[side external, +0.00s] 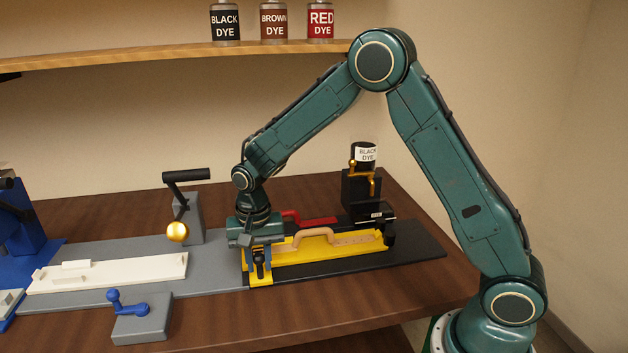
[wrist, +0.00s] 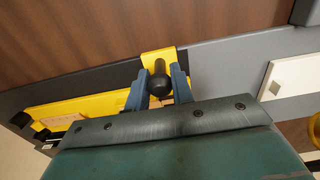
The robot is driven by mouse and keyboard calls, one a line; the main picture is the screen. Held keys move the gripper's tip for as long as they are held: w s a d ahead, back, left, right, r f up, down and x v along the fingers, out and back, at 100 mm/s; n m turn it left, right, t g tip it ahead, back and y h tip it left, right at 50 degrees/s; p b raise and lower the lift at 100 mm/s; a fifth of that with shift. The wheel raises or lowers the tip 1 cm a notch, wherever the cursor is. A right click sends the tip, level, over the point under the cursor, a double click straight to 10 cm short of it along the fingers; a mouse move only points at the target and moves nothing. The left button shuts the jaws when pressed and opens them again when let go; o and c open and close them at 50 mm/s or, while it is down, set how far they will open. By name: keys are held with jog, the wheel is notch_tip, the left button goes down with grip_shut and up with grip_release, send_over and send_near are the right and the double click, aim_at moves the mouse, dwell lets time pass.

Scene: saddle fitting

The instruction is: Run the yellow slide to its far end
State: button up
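The yellow slide (side external: 330,254) lies on a black base strip at the right of the grey bench plate. It carries a tan strip with a raised tan handle (side external: 318,235). My gripper (side external: 259,270) is low over its left end, pointing down. In the wrist view, a yellow end tab (wrist: 158,58) holds a black ball knob (wrist: 158,84). The two blue fingers of my gripper (wrist: 159,88) stand on either side of this knob, very close to it. Whether they press on it cannot be told. The slide's left end is partly hidden by my gripper in the side view.
A red handled piece (side external: 312,220) lies behind the slide. A black dye bottle (side external: 364,156) on a dark stand rises behind its right end. At left are a white tray (side external: 110,272), a grey post with a black lever (side external: 188,205) and a blue-handled block (side external: 141,315).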

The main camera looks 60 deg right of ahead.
jog(key=shift+s+d, duration=0.1)
jog(key=shift+d, duration=0.05)
jog(key=shift+s+d, duration=0.5)
jog(key=shift+d, duration=0.05)
dwell(0.5)
jog(key=shift+s+d, duration=0.65)
jog(key=shift+s, duration=0.1)
